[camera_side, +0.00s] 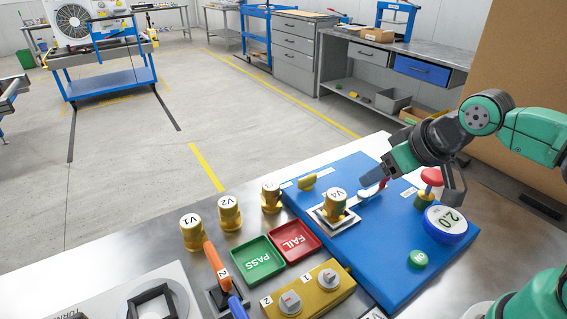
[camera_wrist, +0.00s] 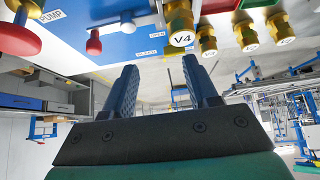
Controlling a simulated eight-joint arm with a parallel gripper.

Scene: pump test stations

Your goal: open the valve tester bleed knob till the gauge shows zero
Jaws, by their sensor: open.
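A blue test board (camera_side: 385,262) lies on the bench with a brass valve V4 (camera_side: 334,205) in a square fixture; V4 also shows in the wrist view (camera_wrist: 181,38). The round gauge (camera_side: 446,222) at the board's right reads 2.0. A yellow winged knob (camera_side: 307,181) stands at the far left of the board, and a round green knob (camera_side: 418,259) near the front right. I cannot read which is marked as bleed. My gripper (camera_side: 371,178) is above the board, right of V4, open and empty; its two fingers (camera_wrist: 159,66) are apart in the wrist view.
A red pump knob (camera_side: 431,176) and a red-tipped lever (camera_side: 383,184) stand close to my gripper. Left are valves V1 (camera_side: 193,235) and V2 (camera_side: 229,213), a green PASS tray (camera_side: 258,260), a red FAIL tray (camera_side: 293,241) and a yellow block (camera_side: 312,292).

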